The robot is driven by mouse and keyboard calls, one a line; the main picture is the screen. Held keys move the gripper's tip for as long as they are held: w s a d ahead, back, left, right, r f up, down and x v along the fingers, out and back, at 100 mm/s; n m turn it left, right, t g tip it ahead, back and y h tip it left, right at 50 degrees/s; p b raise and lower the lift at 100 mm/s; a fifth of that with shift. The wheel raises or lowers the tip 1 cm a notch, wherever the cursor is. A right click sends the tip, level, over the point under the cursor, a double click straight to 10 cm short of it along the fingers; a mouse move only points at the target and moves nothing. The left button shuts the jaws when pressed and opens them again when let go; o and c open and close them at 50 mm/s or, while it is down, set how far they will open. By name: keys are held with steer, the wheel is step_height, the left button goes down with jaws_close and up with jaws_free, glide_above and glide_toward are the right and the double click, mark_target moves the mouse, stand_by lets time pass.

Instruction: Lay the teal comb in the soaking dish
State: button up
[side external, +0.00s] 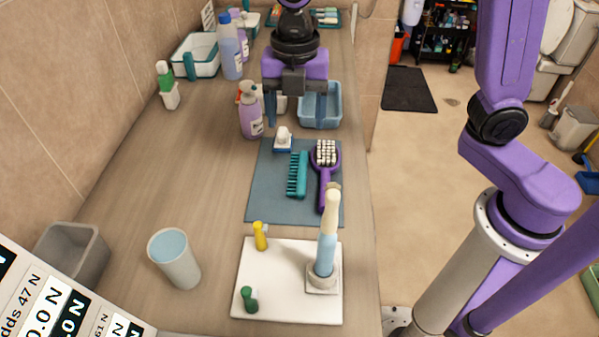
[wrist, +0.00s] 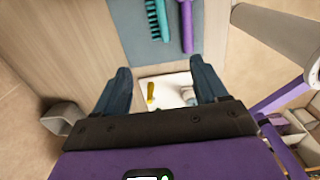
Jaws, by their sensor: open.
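The teal comb (side external: 297,176) lies on a blue-grey mat (side external: 265,200), with a purple-handled brush (side external: 325,165) close to its right. The comb also shows at the top of the wrist view (wrist: 157,20). A blue open dish (side external: 321,121), apparently the soaking dish, stands beyond the mat, partly behind my gripper. My gripper (side external: 289,112) is above the counter near that dish, apart from the comb. Its two fingers (wrist: 160,70) are spread and nothing shows between them.
A purple spray bottle (side external: 250,115) stands left of my gripper. A small white and blue item (side external: 283,140) sits at the mat's far edge. A white board (side external: 285,300) in front holds an upright handle (side external: 328,235). A cup (side external: 175,262) and grey bin (side external: 75,250) stand left.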

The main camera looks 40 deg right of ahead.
glide_above(296, 188)
steer(key=f, duration=1.1)
steer(key=shift+w+d+f, duration=0.1)
steer(key=shift+d, duration=0.1)
steer(key=shift+a+f, duration=0.15)
steer(key=shift+f, duration=2.75)
steer(key=c, duration=1.2)
steer(key=shift+r, duration=0.1)
